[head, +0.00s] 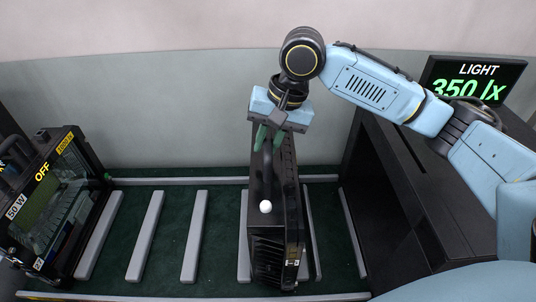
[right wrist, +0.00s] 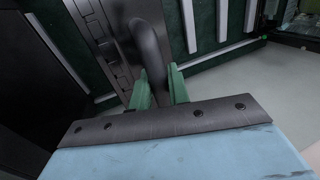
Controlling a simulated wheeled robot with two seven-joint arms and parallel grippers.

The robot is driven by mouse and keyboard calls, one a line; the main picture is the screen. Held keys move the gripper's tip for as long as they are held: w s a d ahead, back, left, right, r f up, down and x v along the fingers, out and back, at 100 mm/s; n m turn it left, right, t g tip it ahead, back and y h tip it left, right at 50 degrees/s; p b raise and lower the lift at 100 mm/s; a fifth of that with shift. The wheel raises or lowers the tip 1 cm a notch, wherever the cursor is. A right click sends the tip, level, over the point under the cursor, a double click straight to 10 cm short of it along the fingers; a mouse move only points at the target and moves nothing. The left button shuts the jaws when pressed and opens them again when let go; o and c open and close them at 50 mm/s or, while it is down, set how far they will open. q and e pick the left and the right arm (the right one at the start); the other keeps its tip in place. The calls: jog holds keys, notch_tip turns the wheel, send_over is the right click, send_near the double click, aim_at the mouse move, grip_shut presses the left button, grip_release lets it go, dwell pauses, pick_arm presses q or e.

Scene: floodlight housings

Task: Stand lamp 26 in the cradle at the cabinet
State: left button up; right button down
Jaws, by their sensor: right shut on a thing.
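A black floodlight lamp (head: 272,225) stands upright, edge-on, among the grey slats right of centre in the head view. A white knob shows on it; I cannot read its number. My right gripper (head: 268,140) is above it, its green fingers shut on the lamp's curved top handle. In the right wrist view, the green fingers (right wrist: 160,88) close about the dark handle (right wrist: 150,50). A second lamp (head: 50,205) stands at the left, with labels reading "50 W" and "OFF"; its small number tag is too small to read surely. I cannot make out the cradle. My left gripper is not in view.
A green rack floor (head: 172,240) with grey slats (head: 145,237) lies between the lamps; the slots there are empty. A black cabinet (head: 390,205) stands close at the right, with a display (head: 470,80) reading "LIGHT 350 lx". A pale wall rises behind.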

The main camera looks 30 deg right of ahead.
notch_tip(320, 180, up, 8)
jog(key=shift+w+r+p, duration=0.15)
jog(key=shift+r+p, duration=0.05)
jog(key=shift+p, duration=0.25)
jog(key=shift+d+r, duration=0.2)
jog(key=shift+r, duration=0.25)
jog(key=s+d+r+p, duration=0.1)
jog(key=s+d, duration=0.3)
jog(key=d, duration=0.4)
jog(key=s+d+r+p, duration=0.1)
jog(key=s+d+p, duration=0.2)
jog(key=d, duration=0.4)
jog(key=shift+s+d+r, duration=0.15)
jog(key=shift+s+d, duration=0.25)
jog(key=shift+s, duration=0.1)
